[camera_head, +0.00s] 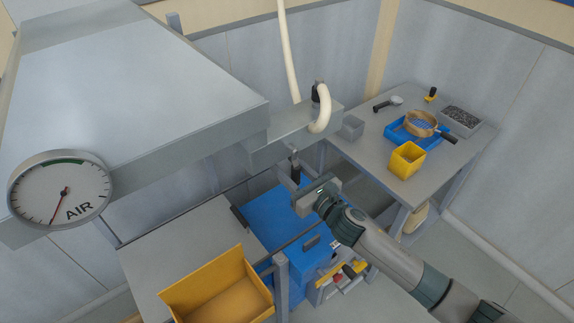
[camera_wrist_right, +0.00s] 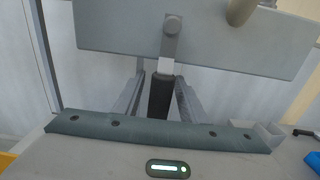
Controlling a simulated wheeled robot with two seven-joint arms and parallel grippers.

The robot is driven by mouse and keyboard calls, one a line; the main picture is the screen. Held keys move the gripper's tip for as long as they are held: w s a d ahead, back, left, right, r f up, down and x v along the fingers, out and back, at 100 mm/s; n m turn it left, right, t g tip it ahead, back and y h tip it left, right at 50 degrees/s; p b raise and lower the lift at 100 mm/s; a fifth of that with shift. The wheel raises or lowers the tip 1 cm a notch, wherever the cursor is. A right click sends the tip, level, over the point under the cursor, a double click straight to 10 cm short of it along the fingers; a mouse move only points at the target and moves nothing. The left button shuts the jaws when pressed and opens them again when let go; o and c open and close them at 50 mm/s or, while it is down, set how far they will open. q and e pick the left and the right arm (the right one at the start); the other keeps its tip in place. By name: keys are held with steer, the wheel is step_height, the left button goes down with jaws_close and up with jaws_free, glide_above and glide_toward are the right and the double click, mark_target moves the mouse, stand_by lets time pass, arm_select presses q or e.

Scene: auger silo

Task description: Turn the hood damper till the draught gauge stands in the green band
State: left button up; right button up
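The draught gauge (camera_head: 60,190), a round white dial marked AIR, hangs on the hood's left. Its red needle points to the lower left, away from the green band at the top. The hood damper's lever (camera_head: 295,168) hangs almost straight down below a grey duct box (camera_head: 292,137). Its dark grip (camera_wrist_right: 161,96) and round pivot (camera_wrist_right: 172,24) show in the right wrist view. My right gripper (camera_head: 301,186) is at the lever, its two fingers (camera_wrist_right: 162,92) open on either side of the grip. Contact cannot be told. My left gripper is not in view.
The large grey hood (camera_head: 130,80) fills the upper left. Below are a grey bench (camera_head: 180,240), a yellow bin (camera_head: 217,290) and a blue cabinet (camera_head: 280,222). A pale hose (camera_head: 288,50) hangs above.

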steer(key=shift+c, duration=0.7)
jaws_close()
steer(key=d+n, duration=0.1)
steer(key=n, duration=0.1)
steer(key=w+d+n, duration=0.1)
steer(key=n, duration=0.1)
steer(key=w+d+r+n+p, duration=0.1)
steer(key=shift+n, duration=0.4)
steer(key=shift+o, duration=0.7)
jaws_free()
